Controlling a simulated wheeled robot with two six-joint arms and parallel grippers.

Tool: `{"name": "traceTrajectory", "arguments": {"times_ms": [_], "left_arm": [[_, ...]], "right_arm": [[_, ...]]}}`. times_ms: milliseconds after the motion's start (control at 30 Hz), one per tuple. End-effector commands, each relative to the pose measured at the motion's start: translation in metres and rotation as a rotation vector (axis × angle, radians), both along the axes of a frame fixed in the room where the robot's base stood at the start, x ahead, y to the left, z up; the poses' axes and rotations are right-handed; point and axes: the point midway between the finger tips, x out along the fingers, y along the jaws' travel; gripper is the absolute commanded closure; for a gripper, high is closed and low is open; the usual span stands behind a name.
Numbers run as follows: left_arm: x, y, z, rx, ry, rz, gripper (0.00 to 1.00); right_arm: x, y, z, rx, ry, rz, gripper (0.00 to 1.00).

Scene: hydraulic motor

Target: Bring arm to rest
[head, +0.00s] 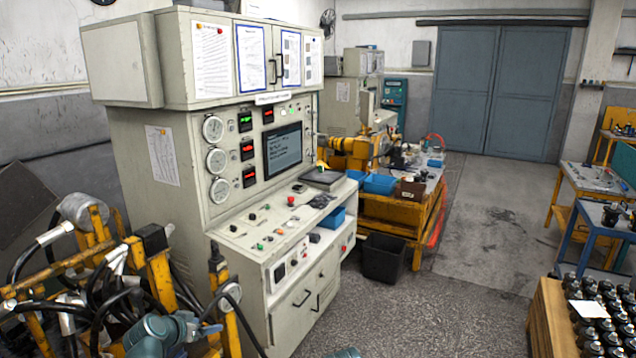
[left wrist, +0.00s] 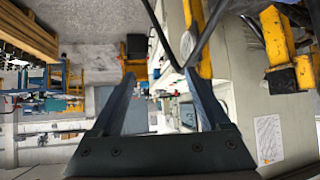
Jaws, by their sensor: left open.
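My left arm (head: 158,334) shows at the bottom left of the head view, low among the yellow frame and black hoses. A small teal piece at the bottom middle of the head view may be part of my other arm. My right gripper does not show.
A yellow frame (head: 161,282) with black hoses crowds the left arm. A grey control cabinet (head: 140,215) with gauges and a sloping button panel stands just right of it. A black bin (head: 384,259) stands beyond. Open floor (head: 450,300) lies between the cabinet and a wooden crate (head: 545,318) of dark parts.

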Motion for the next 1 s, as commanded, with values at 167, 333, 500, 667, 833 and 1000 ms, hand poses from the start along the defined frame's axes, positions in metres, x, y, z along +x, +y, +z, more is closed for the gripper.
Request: {"name": "traceTrajectory", "arguments": {"times_ms": [167,333,500,667,833,1000], "left_arm": [[-0.045,-0.124,-0.039,-0.014,0.280,-0.144,0.21],[-0.108,-0.201,-0.067,0.054,0.548,-0.186,0.21],[-0.171,-0.241,-0.081,0.182,0.752,-0.150,0.21],[-0.210,-0.255,-0.082,0.287,0.851,-0.085,0.21],[-0.226,-0.258,-0.081,0.342,0.888,-0.043,0.21],[-0.228,-0.258,-0.081,0.349,0.894,-0.034,0.21]], "right_arm": [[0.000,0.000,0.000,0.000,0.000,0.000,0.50],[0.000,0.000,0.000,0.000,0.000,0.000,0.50],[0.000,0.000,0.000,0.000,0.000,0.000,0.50],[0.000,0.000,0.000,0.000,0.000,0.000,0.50],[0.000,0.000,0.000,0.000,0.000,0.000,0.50],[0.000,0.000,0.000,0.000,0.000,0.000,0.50]]}}
